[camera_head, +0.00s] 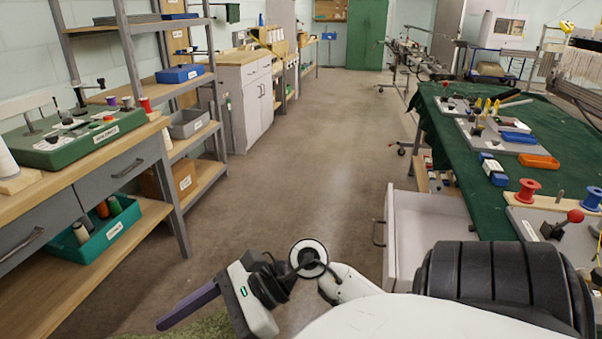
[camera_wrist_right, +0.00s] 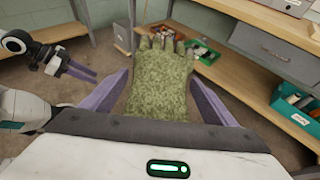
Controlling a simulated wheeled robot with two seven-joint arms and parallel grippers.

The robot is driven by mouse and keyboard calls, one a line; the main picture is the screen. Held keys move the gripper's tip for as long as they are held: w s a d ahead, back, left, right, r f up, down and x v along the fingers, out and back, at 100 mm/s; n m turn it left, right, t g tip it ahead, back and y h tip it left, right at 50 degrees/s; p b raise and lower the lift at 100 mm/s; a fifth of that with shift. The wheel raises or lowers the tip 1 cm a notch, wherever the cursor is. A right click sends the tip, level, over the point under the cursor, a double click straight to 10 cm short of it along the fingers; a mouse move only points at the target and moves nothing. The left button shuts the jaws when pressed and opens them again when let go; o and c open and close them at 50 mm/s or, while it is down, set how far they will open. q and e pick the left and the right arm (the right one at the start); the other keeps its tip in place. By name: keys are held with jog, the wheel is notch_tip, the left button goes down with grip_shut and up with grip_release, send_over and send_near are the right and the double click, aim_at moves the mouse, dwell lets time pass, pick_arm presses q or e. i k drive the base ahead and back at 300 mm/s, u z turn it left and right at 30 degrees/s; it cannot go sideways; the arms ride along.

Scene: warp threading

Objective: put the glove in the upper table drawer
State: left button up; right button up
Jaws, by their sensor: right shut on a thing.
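A mottled green glove (camera_wrist_right: 158,88) is between the purple fingers of my right gripper (camera_wrist_right: 160,77), with its finger ends pointing away from the wrist. In the head view this gripper (camera_head: 180,322) is at the bottom left of centre, and only a strip of the glove (camera_head: 207,327) shows at the lower edge. A pale grey drawer (camera_head: 432,225) under the green-covered table (camera_head: 455,135) stands pulled out, its handle toward the aisle. Its inside is partly hidden by my arm. My left gripper (camera_wrist_right: 78,69) shows only in the right wrist view, apart from the glove; its finger gap is unclear.
A wooden workbench (camera_head: 20,215) with grey drawers and a teal bin (camera_head: 107,238) on its lower shelf stands at left. Spools, trays and tools lie on the green table. The aisle floor (camera_head: 300,150) between is clear.

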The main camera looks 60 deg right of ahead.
aim_at(438, 240)
jog(key=z, duration=0.45)
jog(key=i, duration=1.55)
jog(key=z, duration=3.25)
jog(key=i, duration=1.5)
jog(key=u, duration=0.05)
